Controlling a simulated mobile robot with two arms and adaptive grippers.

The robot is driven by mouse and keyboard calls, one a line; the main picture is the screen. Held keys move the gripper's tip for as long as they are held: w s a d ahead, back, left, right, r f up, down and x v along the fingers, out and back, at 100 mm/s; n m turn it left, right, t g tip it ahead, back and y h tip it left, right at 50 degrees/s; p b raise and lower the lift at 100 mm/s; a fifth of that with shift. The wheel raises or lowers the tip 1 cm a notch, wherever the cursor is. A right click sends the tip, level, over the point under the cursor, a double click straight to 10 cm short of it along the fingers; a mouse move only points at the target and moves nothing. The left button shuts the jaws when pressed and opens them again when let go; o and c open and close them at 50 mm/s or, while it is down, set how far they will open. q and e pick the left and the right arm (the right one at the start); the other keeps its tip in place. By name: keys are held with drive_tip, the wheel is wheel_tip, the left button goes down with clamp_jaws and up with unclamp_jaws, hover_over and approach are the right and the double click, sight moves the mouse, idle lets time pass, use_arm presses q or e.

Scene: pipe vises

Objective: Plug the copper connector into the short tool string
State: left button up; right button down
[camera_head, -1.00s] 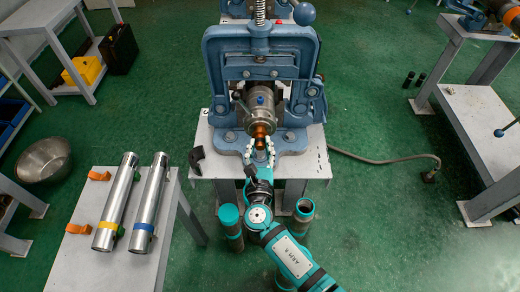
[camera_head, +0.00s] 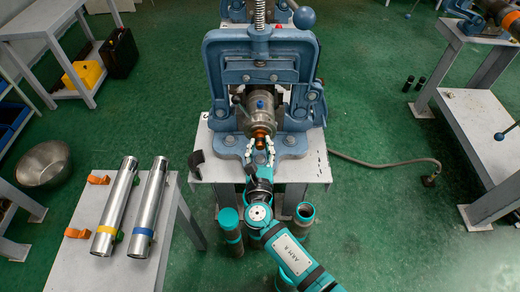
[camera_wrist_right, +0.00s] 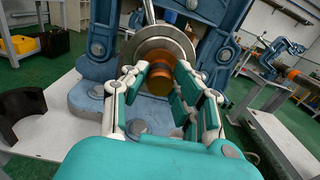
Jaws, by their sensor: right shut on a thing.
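The short tool string (camera_head: 262,106) is a steel cylinder clamped in the blue pipe vise (camera_head: 214,75), its end facing me. Its round steel face also shows in the right wrist view (camera_wrist_right: 176,46). The copper connector (camera_head: 260,131) is at that end, in line with it. In the right wrist view the connector (camera_wrist_right: 150,114) sits between the white and teal fingers of my right gripper (camera_head: 260,151), which is shut on it. I cannot tell how deep the connector sits in the tool string. My left gripper is not in view.
Two steel tubes (camera_head: 149,207) with coloured bands lie on the left table (camera_head: 75,258), beside orange clips. A black curved piece (camera_head: 196,164) stands on the left of the vise bench (camera_head: 312,172). A metal bowl (camera_head: 44,163) is on the floor.

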drive_tip(key=shift+w+r, duration=0.15)
drive_tip(key=shift+w, duration=0.05)
drive_tip(key=c, duration=1)
unclamp_jaws()
drive_tip(key=shift+w, duration=0.1)
drive_tip(key=s, duration=1.2)
drive_tip(key=shift+s, duration=0.15)
